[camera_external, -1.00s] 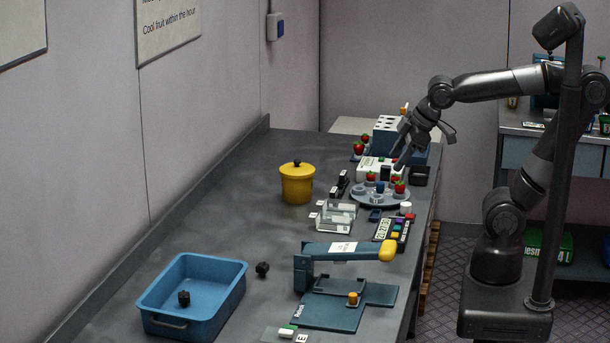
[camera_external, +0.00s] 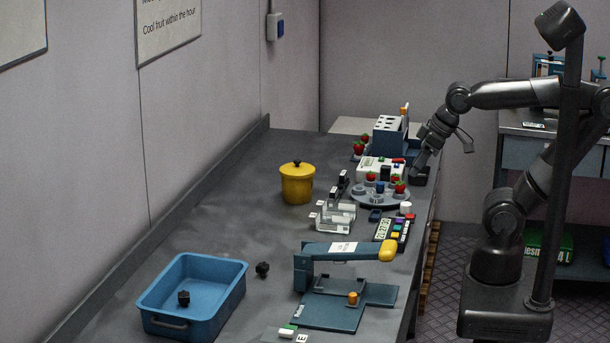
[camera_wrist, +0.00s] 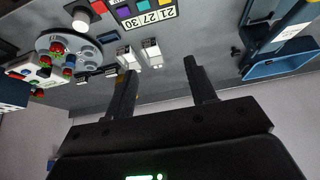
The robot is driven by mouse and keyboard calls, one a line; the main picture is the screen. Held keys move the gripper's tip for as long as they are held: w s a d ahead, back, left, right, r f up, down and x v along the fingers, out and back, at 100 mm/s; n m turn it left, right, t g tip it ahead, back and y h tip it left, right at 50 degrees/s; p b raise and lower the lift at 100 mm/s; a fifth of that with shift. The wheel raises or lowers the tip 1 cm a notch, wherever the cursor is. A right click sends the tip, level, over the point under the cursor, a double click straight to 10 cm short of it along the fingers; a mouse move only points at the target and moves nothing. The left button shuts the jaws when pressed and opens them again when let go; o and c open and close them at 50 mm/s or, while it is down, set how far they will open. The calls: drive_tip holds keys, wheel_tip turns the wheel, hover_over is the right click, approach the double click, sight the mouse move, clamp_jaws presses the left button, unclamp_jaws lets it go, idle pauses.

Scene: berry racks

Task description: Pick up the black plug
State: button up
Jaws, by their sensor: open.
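Two small black knob-shaped pieces show in the external view; I cannot tell for sure which is the black plug. One black piece (camera_external: 262,269) lies on the bench just right of the blue tray (camera_external: 239,284). The other black piece (camera_external: 184,298) is inside the tray. A block-like black piece (camera_external: 384,173) also stands by the white box near the carousel.
A yellow pot (camera_external: 297,187), clear holders (camera_external: 334,216) and a blue press-like stand (camera_external: 330,313) occupy the bench. The bench between pot and tray is clear.

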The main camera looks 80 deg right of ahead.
drive_tip(key=w+a+r+g, duration=0.1)
drive_tip(key=w+a+r, duration=0.2)
drive_tip(key=w, duration=0.7)
drive_tip(key=m+g, duration=0.2)
drive_tip(key=g, duration=0.3)
hover_over(262, 264)
drive_tip(key=f, duration=1.8)
drive_tip(key=shift+d+f, duration=0.25)
drive_tip(key=shift+f, duration=0.1)
drive_tip(key=f, duration=0.5)
drive_tip(key=shift+a+f, duration=0.1)
drive_tip(key=shift+a, duration=0.25)
drive_tip(key=c, duration=1)
